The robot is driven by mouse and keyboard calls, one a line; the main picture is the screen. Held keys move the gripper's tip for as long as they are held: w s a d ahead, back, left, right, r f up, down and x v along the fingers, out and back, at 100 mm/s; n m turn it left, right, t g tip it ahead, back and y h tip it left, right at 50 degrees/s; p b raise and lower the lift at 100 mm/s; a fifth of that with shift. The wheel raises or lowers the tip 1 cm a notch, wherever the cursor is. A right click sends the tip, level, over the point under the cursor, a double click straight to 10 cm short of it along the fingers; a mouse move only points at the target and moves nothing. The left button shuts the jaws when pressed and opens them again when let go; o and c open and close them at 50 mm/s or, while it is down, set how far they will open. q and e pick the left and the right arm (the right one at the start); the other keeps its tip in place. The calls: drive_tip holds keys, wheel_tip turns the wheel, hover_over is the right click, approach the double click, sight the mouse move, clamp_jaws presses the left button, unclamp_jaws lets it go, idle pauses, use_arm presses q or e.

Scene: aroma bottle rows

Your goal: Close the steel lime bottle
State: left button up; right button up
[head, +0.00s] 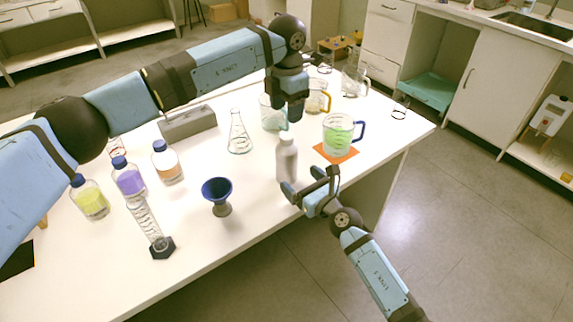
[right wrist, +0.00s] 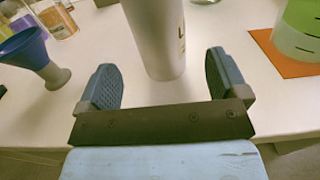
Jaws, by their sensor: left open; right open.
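The steel bottle (head: 287,160) stands upright near the table's front edge in the head view. Its lower body fills the top middle of the right wrist view (right wrist: 155,40), with part of dark lettering on its side. My right gripper (head: 310,182) is open at the front edge, its fingers pointing at the bottle's lower body. The bottle is just ahead of the fingers, with a gap on each side. My left gripper (head: 292,115) points down behind the bottle, beside a glass beaker; it is open, its fingers dark and hard to separate. Whether the bottle's top is capped is too small to tell.
A jug of green liquid (head: 338,135) stands on an orange mat (head: 322,153), right of the bottle. A blue funnel (head: 217,190) is to the left. A flask (head: 239,135), a grey block (head: 187,123) and several blue-capped bottles (head: 167,163) stand farther left.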

sight(293, 173)
drive_tip(key=x, duration=0.6)
drive_tip(key=shift+w+a, duration=0.15)
drive_tip(key=shift+w, duration=0.05)
clamp_jaws()
use_arm(q)
drive_tip(key=n, duration=1)
drive_tip(key=shift+n, duration=0.3)
drive_tip(key=n, duration=1.2)
